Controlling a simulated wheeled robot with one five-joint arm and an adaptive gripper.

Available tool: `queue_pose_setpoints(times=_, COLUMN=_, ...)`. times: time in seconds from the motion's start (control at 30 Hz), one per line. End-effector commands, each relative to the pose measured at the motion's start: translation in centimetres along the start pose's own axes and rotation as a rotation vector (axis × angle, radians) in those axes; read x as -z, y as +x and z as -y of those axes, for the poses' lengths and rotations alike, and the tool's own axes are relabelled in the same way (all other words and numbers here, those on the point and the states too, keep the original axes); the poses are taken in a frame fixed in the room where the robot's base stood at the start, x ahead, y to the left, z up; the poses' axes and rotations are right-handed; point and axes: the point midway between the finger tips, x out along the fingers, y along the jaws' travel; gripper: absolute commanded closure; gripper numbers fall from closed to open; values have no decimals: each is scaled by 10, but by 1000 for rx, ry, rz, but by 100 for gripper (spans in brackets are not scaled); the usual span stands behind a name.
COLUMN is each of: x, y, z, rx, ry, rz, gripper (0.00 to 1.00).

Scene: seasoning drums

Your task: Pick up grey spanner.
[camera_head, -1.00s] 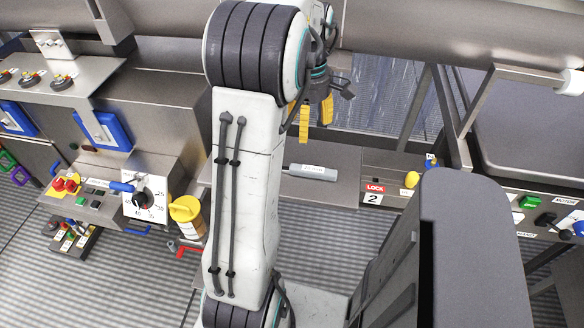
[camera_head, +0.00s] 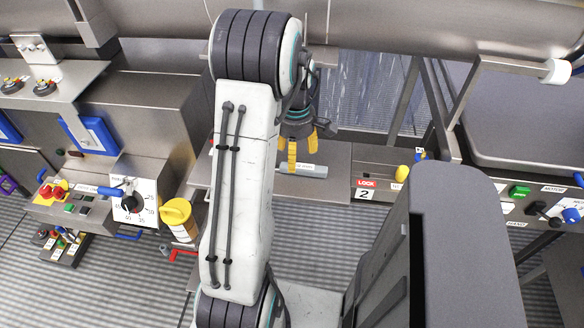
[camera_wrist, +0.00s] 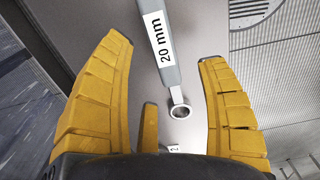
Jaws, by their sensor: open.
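The grey spanner (camera_wrist: 176,75) lies on a flat grey metal shelf. It has a grey handle with a white "20 mm" label and a ring end, which shows in the wrist view. In the head view the grey handle of the spanner (camera_head: 312,171) shows beside and partly behind my yellow fingers. My gripper (camera_head: 301,156) is open and empty above the shelf. In the wrist view the fingers of my gripper (camera_wrist: 163,52) stand on either side of the spanner, apart from it.
The shelf (camera_head: 338,155) has bare room around the spanner. A red "LOCK 2" sign (camera_head: 366,189) and a yellow knob (camera_head: 402,173) are to its right. A yellow-lidded container (camera_head: 180,218) and a dial panel (camera_head: 133,203) stand to the left.

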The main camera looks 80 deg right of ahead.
Motion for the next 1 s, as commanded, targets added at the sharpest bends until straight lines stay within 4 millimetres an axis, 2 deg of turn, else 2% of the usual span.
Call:
queue_pose_setpoints(times=0.1, x=0, y=16, z=1, rx=5, ry=0, rz=0, gripper=33)
queue_pose_setpoints(times=0.3, x=0, y=35, z=1, rx=3, ry=0, rz=0, gripper=33)
queue_pose_setpoints(times=0.7, x=0, y=40, z=0, rx=0, ry=0, rz=0, gripper=33)
queue_pose_setpoints(times=1.0, x=0, y=39, z=0, rx=0, ry=0, rz=0, gripper=60)
